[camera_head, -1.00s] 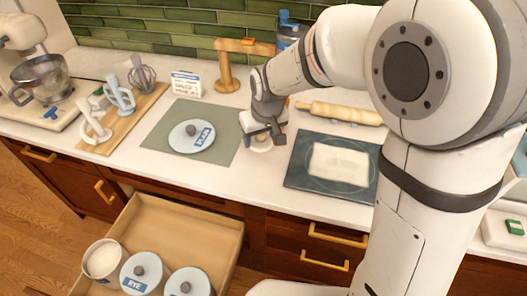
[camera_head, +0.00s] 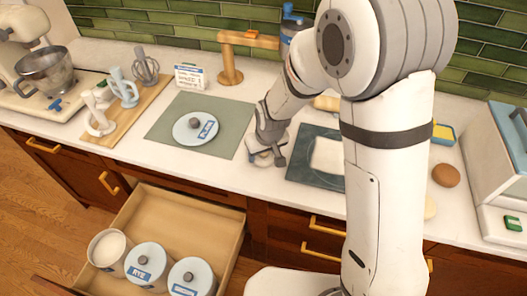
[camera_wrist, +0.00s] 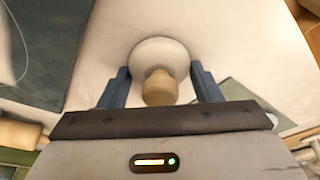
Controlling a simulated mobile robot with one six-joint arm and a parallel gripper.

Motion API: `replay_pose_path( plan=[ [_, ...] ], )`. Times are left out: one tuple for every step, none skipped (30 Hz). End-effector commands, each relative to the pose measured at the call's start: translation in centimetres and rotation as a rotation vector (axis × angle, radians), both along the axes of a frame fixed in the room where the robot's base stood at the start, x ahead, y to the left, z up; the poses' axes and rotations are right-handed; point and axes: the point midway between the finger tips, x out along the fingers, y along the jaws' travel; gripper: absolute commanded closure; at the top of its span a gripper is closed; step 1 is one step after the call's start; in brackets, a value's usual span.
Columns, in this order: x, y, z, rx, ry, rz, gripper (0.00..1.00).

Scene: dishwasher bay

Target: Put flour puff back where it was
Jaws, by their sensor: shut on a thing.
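The flour puff is a white round pad (camera_wrist: 160,53) with a pale wooden knob (camera_wrist: 160,90); it sits between the two blue fingers of my gripper (camera_wrist: 160,92) in the wrist view. My gripper is shut on it. In the head view my gripper (camera_head: 267,153) is low over the white counter, between the green mat and the dark board. The puff is mostly hidden by the gripper there. I cannot tell whether the puff touches the counter.
The dark board (camera_head: 302,170) carries a pale slab. A wooden stand (camera_head: 228,60) is behind. The open drawer (camera_head: 205,199) holds a RYE tub (camera_head: 147,258) and others. A bare counter strip lies in front.

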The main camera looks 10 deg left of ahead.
Motion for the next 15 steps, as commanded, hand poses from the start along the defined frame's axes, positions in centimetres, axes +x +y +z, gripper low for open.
replay_pose_path(
  plan=[
    [0.01, 0.02, -0.06, 0.000, 0.000, 0.000, 0.63],
    [0.00, 0.02, -0.15, 0.000, 0.000, 0.000, 0.63],
    [0.00, 0.02, -0.32, 0.000, 0.000, 0.000, 0.63],
    [0.00, 0.03, -0.43, 0.000, 0.000, 0.000, 0.63],
    [0.00, 0.03, -0.32, 0.000, 0.000, 0.001, 0.40],
    [0.00, 0.03, -0.24, 0.000, 0.000, 0.001, 0.37],
    [-0.02, 0.04, -0.25, 0.000, 0.000, 0.001, 0.34],
    [-0.02, 0.04, -0.25, 0.000, 0.000, 0.001, 0.32],
    [-0.02, 0.04, -0.25, 0.000, 0.000, 0.001, 0.29],
    [-0.02, 0.05, -0.25, 0.000, 0.000, 0.001, 0.26],
    [-0.02, 0.05, -0.25, 0.000, 0.000, 0.001, 0.24],
    [-0.02, 0.06, -0.24, 0.000, 0.000, 0.001, 0.20],
    [-0.03, 0.05, -0.24, 0.000, 0.000, 0.001, 0.20],
    [-0.03, 0.05, -0.24, 0.000, 0.000, 0.001, 0.20],
    [-0.03, 0.06, -0.24, 0.000, 0.000, 0.001, 0.20]
  ],
)
